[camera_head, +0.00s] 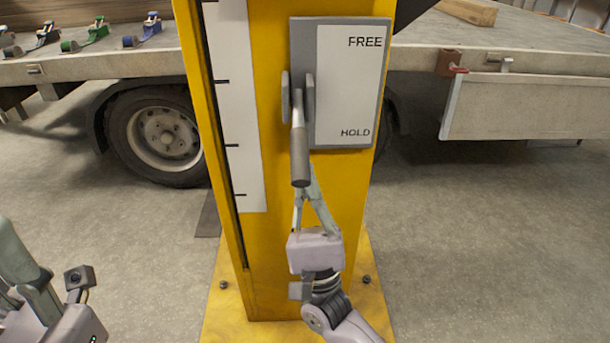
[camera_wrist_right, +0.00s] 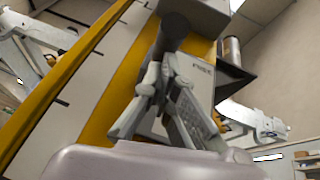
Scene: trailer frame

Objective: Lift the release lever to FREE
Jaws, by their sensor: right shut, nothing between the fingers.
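The release lever (camera_head: 299,145) is a grey bar with a darker grip, pivoted on a grey plate (camera_head: 302,30) on the yellow post. It points down, its end below the HOLD label (camera_head: 356,132); the FREE label (camera_head: 365,42) is at the plate's top. My right gripper (camera_head: 309,178) is shut and empty, with its fingertips just under the lever's end. In the right wrist view, the lever (camera_wrist_right: 194,18) is right above the fingertips (camera_wrist_right: 168,62); I cannot tell whether they touch. My left gripper (camera_head: 30,275) is at the lower left, partly cut off, its fingers unclear.
The yellow post (camera_head: 275,230) stands on a bolted yellow base (camera_head: 235,305). A white scale strip (camera_head: 235,110) runs up its left side. Behind is a trailer with a wheel (camera_head: 165,138) and several coloured straps on its deck. The floor on both sides is clear.

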